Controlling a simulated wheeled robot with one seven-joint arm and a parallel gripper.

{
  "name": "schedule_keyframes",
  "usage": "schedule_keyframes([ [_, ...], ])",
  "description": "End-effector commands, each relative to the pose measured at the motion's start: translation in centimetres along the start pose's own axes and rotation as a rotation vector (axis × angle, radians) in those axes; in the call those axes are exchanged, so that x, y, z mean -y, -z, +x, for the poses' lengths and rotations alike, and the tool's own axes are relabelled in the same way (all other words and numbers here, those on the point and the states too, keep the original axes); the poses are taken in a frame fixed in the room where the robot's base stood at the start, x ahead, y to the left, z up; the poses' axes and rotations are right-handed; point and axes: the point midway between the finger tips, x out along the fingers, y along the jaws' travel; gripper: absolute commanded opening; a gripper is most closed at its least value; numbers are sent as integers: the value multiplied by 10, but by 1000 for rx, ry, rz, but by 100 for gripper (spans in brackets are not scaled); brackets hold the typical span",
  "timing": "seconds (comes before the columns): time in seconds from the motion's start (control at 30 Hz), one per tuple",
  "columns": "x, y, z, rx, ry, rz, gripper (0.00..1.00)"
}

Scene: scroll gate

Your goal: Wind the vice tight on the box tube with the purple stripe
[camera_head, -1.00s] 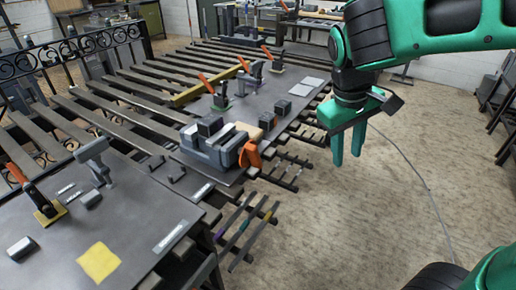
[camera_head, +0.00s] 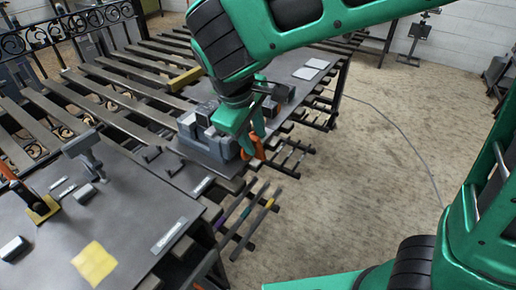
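The grey vice (camera_head: 203,148) stands on the dark bench top, partly covered by my gripper and arm. Its orange handle (camera_head: 259,151) shows at the bench's front edge. My gripper (camera_head: 254,137) is right over the handle, its green fingers apart and pointing down; whether they touch the handle I cannot tell. The purple-striped bar (camera_head: 228,212) lies on the low rack below the bench edge, beside bars with teal and yellow marks. What sits between the vice jaws is hidden.
A nearer bench (camera_head: 140,212) at left carries a yellow square (camera_head: 95,262), a grey post tool (camera_head: 84,148) and an orange-handled clamp (camera_head: 38,205). Slatted beams (camera_head: 110,95) lie behind. The floor (camera_head: 350,180) to the right is clear apart from a thin cable.

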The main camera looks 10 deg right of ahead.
Motion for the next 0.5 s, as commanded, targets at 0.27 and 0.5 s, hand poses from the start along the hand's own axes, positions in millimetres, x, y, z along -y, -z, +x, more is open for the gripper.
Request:
schedule_keyframes([
  [0.27,-1,-2,46,4,0,2,33],
  [0.5,-1,-2,63,1,1,2,33],
])
